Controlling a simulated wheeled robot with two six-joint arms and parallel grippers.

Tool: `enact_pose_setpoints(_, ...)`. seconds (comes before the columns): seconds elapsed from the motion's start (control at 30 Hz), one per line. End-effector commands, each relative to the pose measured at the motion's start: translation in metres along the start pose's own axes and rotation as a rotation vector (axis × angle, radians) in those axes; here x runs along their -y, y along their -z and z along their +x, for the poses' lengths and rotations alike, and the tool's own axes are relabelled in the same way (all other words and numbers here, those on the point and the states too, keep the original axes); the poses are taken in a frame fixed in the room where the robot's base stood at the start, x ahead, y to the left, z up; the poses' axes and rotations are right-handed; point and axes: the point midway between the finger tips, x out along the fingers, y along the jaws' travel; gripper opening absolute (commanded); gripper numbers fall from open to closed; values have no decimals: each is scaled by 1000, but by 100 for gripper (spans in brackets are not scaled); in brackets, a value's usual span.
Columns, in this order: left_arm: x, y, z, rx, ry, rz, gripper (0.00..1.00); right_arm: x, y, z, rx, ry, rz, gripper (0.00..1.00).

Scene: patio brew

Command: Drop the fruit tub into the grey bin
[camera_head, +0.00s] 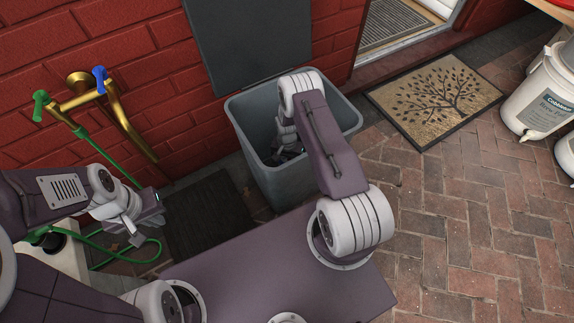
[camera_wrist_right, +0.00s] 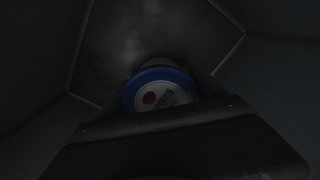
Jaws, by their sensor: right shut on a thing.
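The grey bin (camera_head: 354,118) stands open against the red brick wall. My right arm reaches over its rim, and the right gripper (camera_head: 287,156) is down inside it. In the right wrist view, the fruit tub (camera_wrist_right: 158,92) shows as a round white lid with a blue rim and some print. My right gripper is shut on it, with the dark bin interior around and below. The tub cannot be made out in the head view. My left gripper (camera_head: 140,222) hangs at the left, away from the bin; its jaw opening is unclear.
A dark grey panel (camera_head: 245,40) stands up behind the bin. A brass tap (camera_head: 80,95) with a green hose (camera_head: 120,245) is at the left, above a dark mat (camera_head: 208,215). A doormat (camera_head: 435,98) and white buckets (camera_head: 540,95) are to the right.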

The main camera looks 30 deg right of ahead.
Motion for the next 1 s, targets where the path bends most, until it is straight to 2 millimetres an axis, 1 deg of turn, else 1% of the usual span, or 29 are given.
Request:
enact_pose_setpoints(0.03, 0, 0, 4, 0, 0, 0, 0, 0, 1, 4, -2, 1, 0, 18)
enact_pose_setpoints(0.2, 0, 0, 1, 0, 0, 0, 0, 0, 1, 1, -2, 1, 0, 18)
enact_pose_setpoints(0.6, 0, -1, 11, 0, 0, 0, 0, 0, 1, 14, -1, 1, 0, 18)
enact_pose_setpoints(0.7, 0, -1, 10, 0, 0, 0, 0, 0, 1, 13, -2, 1, 0, 18)
enact_pose_setpoints(0.73, 0, -1, 10, 0, 0, 0, 0, 0, 0, 13, -1, 1, 0, 85)
enact_pose_setpoints(0.8, 0, -1, 10, 0, 0, 0, 0, 0, 0, 13, -1, 1, 0, 100)
enact_pose_setpoints(1.0, 0, -1, 9, 0, 0, 0, 0, 0, 0, 12, -1, 1, 0, 100)
